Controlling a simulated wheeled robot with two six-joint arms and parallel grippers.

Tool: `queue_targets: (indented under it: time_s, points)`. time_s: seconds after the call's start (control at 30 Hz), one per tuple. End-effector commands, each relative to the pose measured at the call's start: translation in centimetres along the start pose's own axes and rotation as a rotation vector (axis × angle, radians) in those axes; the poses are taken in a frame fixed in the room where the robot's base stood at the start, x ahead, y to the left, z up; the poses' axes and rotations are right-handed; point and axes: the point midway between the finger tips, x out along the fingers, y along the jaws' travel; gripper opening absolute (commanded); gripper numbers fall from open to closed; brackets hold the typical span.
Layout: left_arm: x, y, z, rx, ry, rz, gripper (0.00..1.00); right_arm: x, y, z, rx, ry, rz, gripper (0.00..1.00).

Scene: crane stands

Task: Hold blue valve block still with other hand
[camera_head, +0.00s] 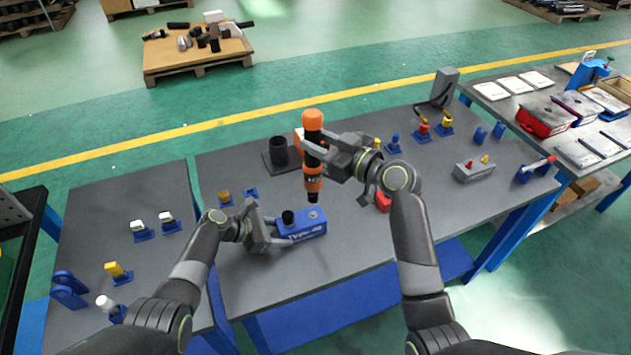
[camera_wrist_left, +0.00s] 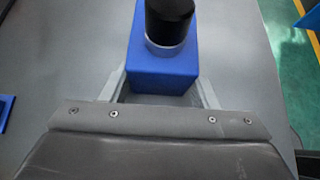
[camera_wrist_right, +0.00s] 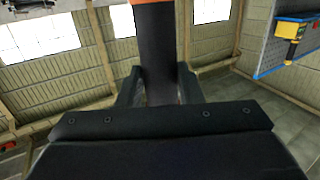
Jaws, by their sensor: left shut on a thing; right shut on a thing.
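The blue valve block (camera_head: 302,226), lettered on its front, lies on the grey table with a black knob (camera_head: 288,217) at its left end. My left gripper (camera_head: 279,233) is shut on the block's left end. In the left wrist view the blue block (camera_wrist_left: 160,68) sits between the fingers (camera_wrist_left: 160,95), under the black knob (camera_wrist_left: 169,20). My right gripper (camera_head: 326,156) is shut on an orange and black power tool (camera_head: 313,125), held upright above the block's right part. In the right wrist view the tool's dark body (camera_wrist_right: 157,55) is between the fingers (camera_wrist_right: 159,88).
A black cup (camera_head: 278,152) on a dark plate stands behind the block. A red part (camera_head: 383,202) lies right of it, partly hidden by my right arm. A grey block (camera_head: 473,171) and several small blue stands occupy the table's right side. The table front is clear.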

Motion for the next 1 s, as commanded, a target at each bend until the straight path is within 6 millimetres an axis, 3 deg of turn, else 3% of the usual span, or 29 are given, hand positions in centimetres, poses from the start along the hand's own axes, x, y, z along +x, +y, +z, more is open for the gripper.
queue_targets:
  time_s: [0.6, 1.0]
  points:
    - [-0.1, 0.1, 0.0, 0.000, 0.001, 0.001, 0.23, 0.3, -0.3, 3.7, 0.012, 0.008, 0.175, 0.00]
    - [-0.1, 0.1, 0.0, 0.001, 0.001, 0.002, 0.23, 0.4, -0.3, 4.0, 0.012, 0.009, 0.193, 0.00]
